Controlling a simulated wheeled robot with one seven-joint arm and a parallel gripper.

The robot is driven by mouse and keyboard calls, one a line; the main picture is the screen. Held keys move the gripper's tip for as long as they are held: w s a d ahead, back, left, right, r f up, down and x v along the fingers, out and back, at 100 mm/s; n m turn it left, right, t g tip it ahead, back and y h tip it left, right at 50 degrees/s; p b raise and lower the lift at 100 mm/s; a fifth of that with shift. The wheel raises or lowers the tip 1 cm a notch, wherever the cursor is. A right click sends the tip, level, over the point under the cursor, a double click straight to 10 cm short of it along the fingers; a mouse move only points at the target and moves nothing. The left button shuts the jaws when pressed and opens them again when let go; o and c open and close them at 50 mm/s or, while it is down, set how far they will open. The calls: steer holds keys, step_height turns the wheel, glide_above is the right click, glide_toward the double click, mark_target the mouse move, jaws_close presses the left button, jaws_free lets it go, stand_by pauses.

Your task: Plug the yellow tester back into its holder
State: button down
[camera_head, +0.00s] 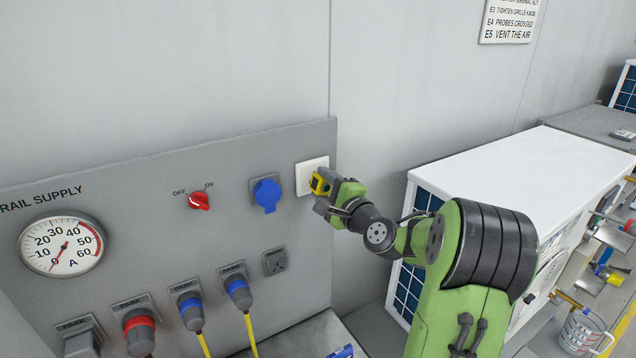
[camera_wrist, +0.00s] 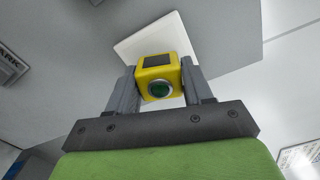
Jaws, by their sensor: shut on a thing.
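The yellow tester (camera_head: 319,184) is in my gripper (camera_head: 330,192), close to a white square plate (camera_head: 311,164) on the grey panel. In the wrist view the tester (camera_wrist: 159,68) is a small yellow block with a dark window and a round green button. My gripper (camera_wrist: 161,88) is shut on its two sides. The white plate (camera_wrist: 135,45) lies just beyond the tester there. The tester hides part of the plate, and I cannot tell whether the two touch. No other holder for the tester can be made out.
The grey panel (camera_head: 120,215) carries a blue socket (camera_head: 267,194), a red switch (camera_head: 199,201), a gauge (camera_head: 61,246) and a small grey socket (camera_head: 275,262). Several plugs are parked along its lower part. A white pump unit (camera_head: 520,165) stands right, behind my arm.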

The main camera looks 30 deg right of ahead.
mark_target(326, 188)
steer(key=shift+s+a+b, duration=0.15)
steer(key=shift+s+b, duration=0.9)
steer(key=shift+s, duration=1.35)
